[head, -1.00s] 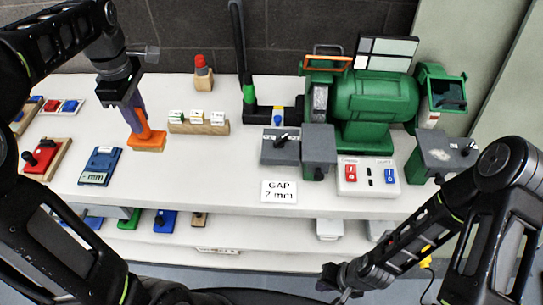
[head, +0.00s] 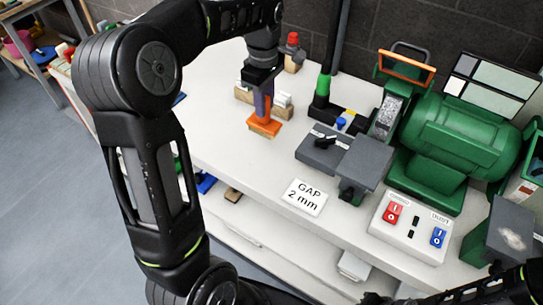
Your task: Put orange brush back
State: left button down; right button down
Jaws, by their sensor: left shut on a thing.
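The orange brush (head: 264,126) has a flat orange base, a tan underside and an upright purple handle. My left gripper (head: 263,88) is shut on the handle from above, with the brush roughly upright. The brush is over the white bench top, in front of a wooden block with white labels (head: 284,112), and hides the block's middle. I cannot tell whether its underside touches the bench. My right gripper (head: 385,299) shows only in part at the bottom edge, so its jaws are unclear.
A switch box (head: 410,228) and a "GAP 2 mm" card (head: 304,197) lie near the front edge. A black post with a green band (head: 323,88) stands right of the brush. Bench before the brush is clear.

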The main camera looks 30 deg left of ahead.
aim_at(264, 121)
pick_arm(q)
jog(key=shift+a, duration=0.15)
jog(key=shift+f, duration=3.15)
jog(key=shift+f+p, duration=0.5)
jog(key=shift+f, duration=1.35)
jog(key=shift+f, duration=0.2)
jog(key=c, duration=1.2)
grip_release()
jog(key=shift+r, duration=0.15)
